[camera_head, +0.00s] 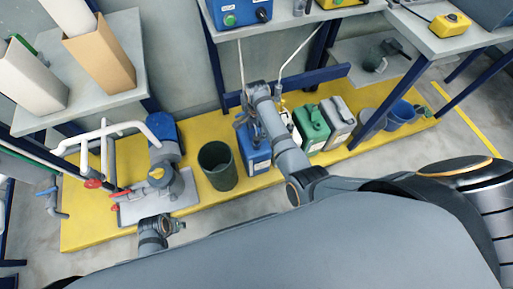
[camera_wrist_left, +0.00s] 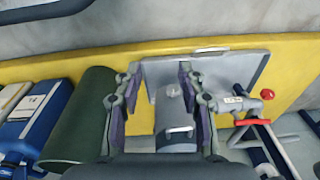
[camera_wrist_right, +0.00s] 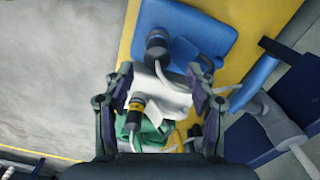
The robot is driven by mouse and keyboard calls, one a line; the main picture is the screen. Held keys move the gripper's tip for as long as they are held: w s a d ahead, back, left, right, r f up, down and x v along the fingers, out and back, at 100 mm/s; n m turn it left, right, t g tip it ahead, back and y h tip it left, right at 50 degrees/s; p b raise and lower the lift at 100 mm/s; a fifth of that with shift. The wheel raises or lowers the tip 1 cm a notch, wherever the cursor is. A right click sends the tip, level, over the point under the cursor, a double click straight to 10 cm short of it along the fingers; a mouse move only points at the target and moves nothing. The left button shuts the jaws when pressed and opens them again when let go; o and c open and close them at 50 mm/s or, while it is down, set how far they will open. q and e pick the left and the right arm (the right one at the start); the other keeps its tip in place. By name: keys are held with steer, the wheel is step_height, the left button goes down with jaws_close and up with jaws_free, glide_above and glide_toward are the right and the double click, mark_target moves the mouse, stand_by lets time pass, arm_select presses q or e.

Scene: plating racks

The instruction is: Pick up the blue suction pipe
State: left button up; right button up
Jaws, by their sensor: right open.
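In the right wrist view, a dark pipe head with a blue band (camera_wrist_right: 157,46) stands at the blue canister (camera_wrist_right: 190,32), with a pale hose leading off it. I take it as the blue suction pipe. My right gripper (camera_wrist_right: 159,72) is open and empty; the blue-banded head lies just beyond its fingertips. A similar head with a yellow band (camera_wrist_right: 135,110) shows between the fingers over a white canister (camera_wrist_right: 170,95). In the head view my right arm hides the pipe above the blue canister (camera_head: 257,160). My left gripper (camera_wrist_left: 160,68) is open and empty, above the pump area.
A dark green bin (camera_head: 217,165) stands left of the canisters. Green (camera_head: 312,128) and grey (camera_head: 338,122) canisters and a blue bucket (camera_head: 402,113) stand to the right. A pump with a blue motor (camera_head: 165,135) is at left. A shelf with a blue box (camera_head: 238,12) overhangs the back.

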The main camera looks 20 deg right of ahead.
mark_target(257, 136)
steer(key=f+b, duration=0.1)
steer(key=f, duration=0.1)
steer(key=f+b, duration=0.1)
steer(key=f, duration=0.1)
steer(key=shift+s+a+f, duration=0.15)
steer(key=shift+s+f, duration=0.05)
steer(key=shift+f, duration=0.25)
arm_select(q)
step_height(257, 136, up, 7)
steer(key=d, duration=0.1)
steer(key=shift+w+d+f, duration=0.15)
steer(key=shift+w+d, duration=0.15)
steer(key=shift+w, duration=0.15)
arm_select(e)
steer(key=shift+c, duration=0.3)
jaws_close()
